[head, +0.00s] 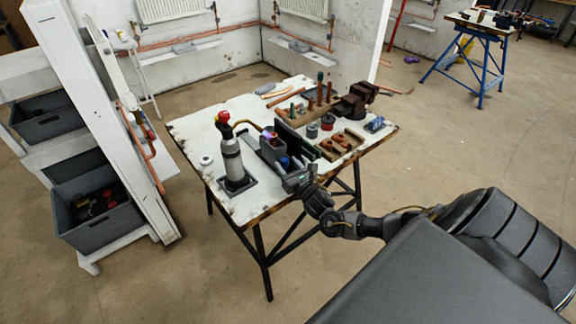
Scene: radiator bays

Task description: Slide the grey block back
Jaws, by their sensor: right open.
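On the white worktable (213,134), a dark grey block-like piece (270,152) stands right of the gas bottle. Small purple, red and blue items show at it, and I cannot tell whether they lie in it or behind it. My right gripper (291,180) is at the table's near edge, just in front of this piece. It is open and looks empty; whether it touches the piece cannot be told. My left gripper is out of view.
A wooden rack (307,110) of tools, a dark vise (355,100) and a wooden holder (341,144) fill the back and right.

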